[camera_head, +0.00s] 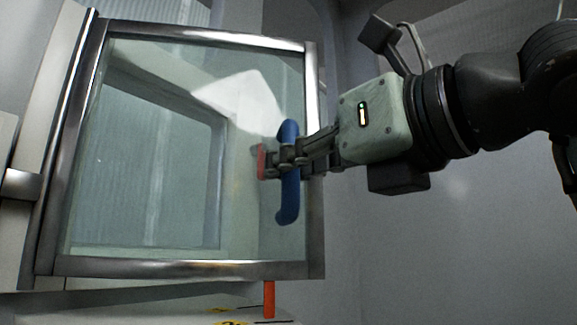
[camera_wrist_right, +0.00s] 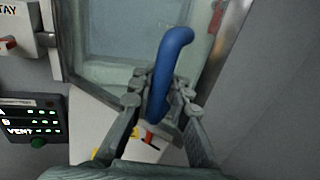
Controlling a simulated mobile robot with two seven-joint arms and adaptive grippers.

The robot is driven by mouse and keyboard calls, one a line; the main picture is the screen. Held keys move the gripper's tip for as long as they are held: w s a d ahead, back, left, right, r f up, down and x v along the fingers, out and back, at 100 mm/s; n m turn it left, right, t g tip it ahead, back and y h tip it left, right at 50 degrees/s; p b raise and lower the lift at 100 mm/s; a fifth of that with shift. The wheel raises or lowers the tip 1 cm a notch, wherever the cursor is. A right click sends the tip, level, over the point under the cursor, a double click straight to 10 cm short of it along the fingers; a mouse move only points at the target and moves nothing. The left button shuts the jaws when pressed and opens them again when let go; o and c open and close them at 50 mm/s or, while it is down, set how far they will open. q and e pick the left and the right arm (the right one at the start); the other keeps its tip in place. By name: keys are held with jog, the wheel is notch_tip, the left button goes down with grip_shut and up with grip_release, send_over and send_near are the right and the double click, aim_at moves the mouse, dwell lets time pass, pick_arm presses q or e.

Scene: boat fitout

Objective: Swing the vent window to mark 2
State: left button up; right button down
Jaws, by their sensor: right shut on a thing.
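The vent window (camera_head: 314,200) is a glass pane in a metal frame, standing swung out from the wall in the head view. A blue bow-shaped handle (camera_head: 287,212) is on its right side; it also shows in the wrist view (camera_wrist_right: 176,45). My right gripper (camera_head: 283,157) is shut on the middle of this handle. An orange pointer (camera_head: 269,299) hangs below the frame's lower edge, over a pale ledge with yellow mark labels (camera_head: 232,323). The labels are cut off or too small to read surely. My left gripper is not in view.
The wrist view shows a dark panel (camera_wrist_right: 30,118) lettered VENT with green lights, and a pale box (camera_wrist_right: 22,30) with a red part and lettering ending in "TAY". Grey wall (camera_head: 450,240) lies right of the window, with free room before it.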

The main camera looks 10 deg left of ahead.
jog(key=c, duration=1.4)
grip_release()
jog(key=shift+d, duration=0.15)
jog(key=shift+c, duration=0.2)
jog(key=v, duration=1.2)
